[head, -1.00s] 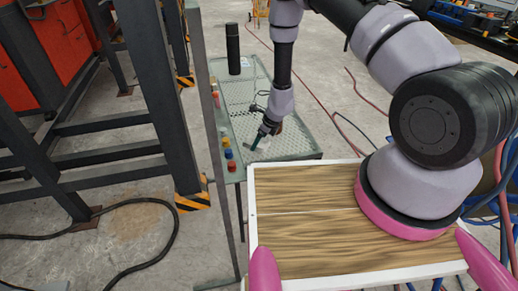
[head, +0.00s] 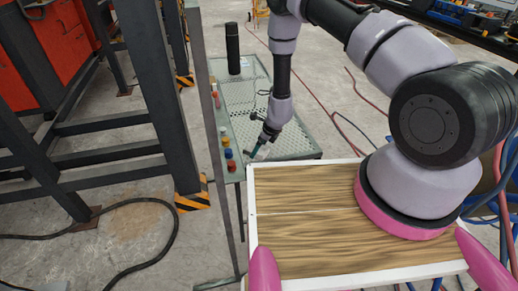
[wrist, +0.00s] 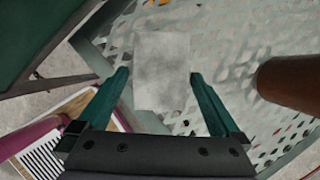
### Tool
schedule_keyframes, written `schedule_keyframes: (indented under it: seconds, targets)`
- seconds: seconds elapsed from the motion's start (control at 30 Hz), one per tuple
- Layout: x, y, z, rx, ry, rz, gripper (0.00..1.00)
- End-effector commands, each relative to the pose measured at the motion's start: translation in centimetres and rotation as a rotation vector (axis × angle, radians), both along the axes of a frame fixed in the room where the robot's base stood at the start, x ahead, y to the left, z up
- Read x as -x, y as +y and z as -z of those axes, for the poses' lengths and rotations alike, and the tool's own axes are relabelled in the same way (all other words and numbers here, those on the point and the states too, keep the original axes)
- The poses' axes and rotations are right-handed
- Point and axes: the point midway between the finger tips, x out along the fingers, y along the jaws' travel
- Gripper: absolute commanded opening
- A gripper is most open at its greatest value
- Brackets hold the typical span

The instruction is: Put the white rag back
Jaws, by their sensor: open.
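The white rag (wrist: 162,62) shows in the wrist view as a pale grey-white rectangle over the perforated metal table top (wrist: 130,25). My gripper (wrist: 158,75) is open, with its two teal fingers on either side of the rag's lower part. I cannot tell whether the fingers touch the rag or how far above it they are. In the head view my gripper (head: 257,151) points down over the near left part of the perforated table (head: 290,143). The rag is not clearly visible there.
A black cylinder (head: 232,48) stands at the table's far end. Several small colored items, including a blue one (head: 229,154), line its left edge. A brown cylindrical thing (wrist: 288,83) is right of my gripper in the wrist view. Dark steel frames (head: 160,80) stand left.

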Motion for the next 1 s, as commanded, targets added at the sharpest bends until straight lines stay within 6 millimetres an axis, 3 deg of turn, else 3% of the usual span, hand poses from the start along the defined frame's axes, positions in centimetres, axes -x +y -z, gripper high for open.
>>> schedule_keyframes:
  seconds: [0.5,1.0]
  targets:
    - [1.9,-3.1,-9.1,-0.001,-0.003,0.001,1.00]
    - [2.0,-3.6,-11.8,-0.010,-0.015,-0.016,1.00]
